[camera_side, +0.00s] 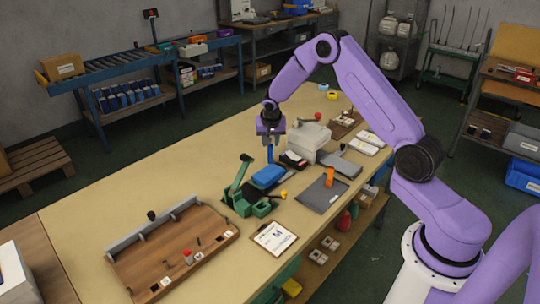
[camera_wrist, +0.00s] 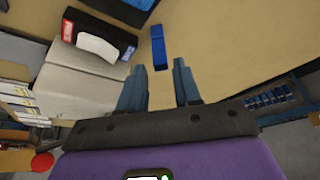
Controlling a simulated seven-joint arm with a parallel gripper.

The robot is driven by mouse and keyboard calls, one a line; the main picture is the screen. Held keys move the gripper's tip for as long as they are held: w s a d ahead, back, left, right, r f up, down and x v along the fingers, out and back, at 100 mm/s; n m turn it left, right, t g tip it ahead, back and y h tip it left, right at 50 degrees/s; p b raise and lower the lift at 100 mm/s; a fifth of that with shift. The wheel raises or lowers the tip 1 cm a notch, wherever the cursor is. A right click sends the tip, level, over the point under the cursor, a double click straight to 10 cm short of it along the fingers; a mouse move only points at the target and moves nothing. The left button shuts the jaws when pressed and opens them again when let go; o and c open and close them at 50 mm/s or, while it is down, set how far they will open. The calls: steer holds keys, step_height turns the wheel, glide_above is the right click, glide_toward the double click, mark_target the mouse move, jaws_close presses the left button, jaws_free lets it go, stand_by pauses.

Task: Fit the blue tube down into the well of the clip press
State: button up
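The blue tube (camera_side: 270,154) is slim and shows just below my gripper (camera_side: 270,139), near the middle of the table in the side view. In the wrist view the tube (camera_wrist: 158,46) lies just beyond my fingertips (camera_wrist: 158,68). The fingers are apart, with bare table showing between them. I cannot tell whether the tube stands on the table. The green clip press (camera_side: 243,200), with a raised lever, is nearer the camera and left of the tube in the side view. Its well is too small to make out, and the press is not clearly seen in the wrist view.
A blue block (camera_side: 268,175) lies between tube and press. A pale box (camera_side: 309,137) and black-and-white item (camera_side: 293,160) are right of the tube. A wooden tray (camera_side: 170,252) and clipboard (camera_side: 274,237) lie nearer the camera. The table's far left is clear.

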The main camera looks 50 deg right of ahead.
mark_target(270, 149)
steer(key=shift+x, duration=3.6)
steer(key=shift+w+d+r, duration=0.15)
jaws_close()
